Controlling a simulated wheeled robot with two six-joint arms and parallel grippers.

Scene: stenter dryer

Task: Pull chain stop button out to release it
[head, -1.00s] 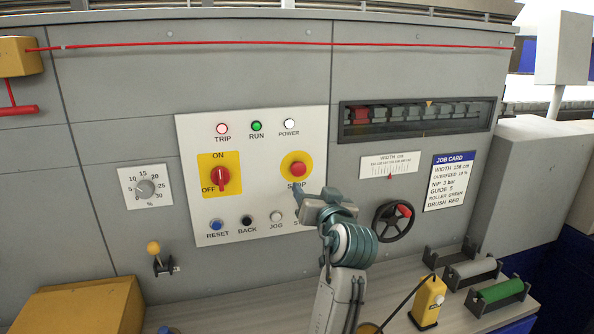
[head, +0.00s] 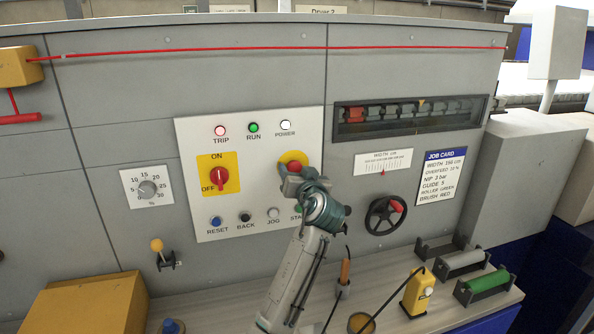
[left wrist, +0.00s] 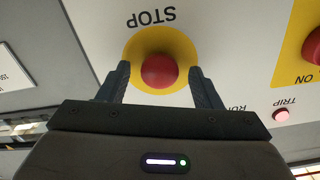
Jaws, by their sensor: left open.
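The red chain stop button (head: 294,167) sits on a yellow round plate on the white control panel. In the head view my left gripper covers its lower part. In the left wrist view the button (left wrist: 159,71) shows whole, below the upside-down word STOP. My left gripper (left wrist: 160,84) is open, with one finger on each side of the button. I cannot tell whether the fingers touch it. In the head view the left gripper (head: 291,174) is at the button from below. My right gripper is not in view.
A red ON/OFF switch (head: 220,179) is left of the button on the same panel. A row of push buttons (head: 245,217) is below. A handwheel (head: 385,215) is at right. A yellow device (head: 417,293) and rollers (head: 483,285) stand on the ledge.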

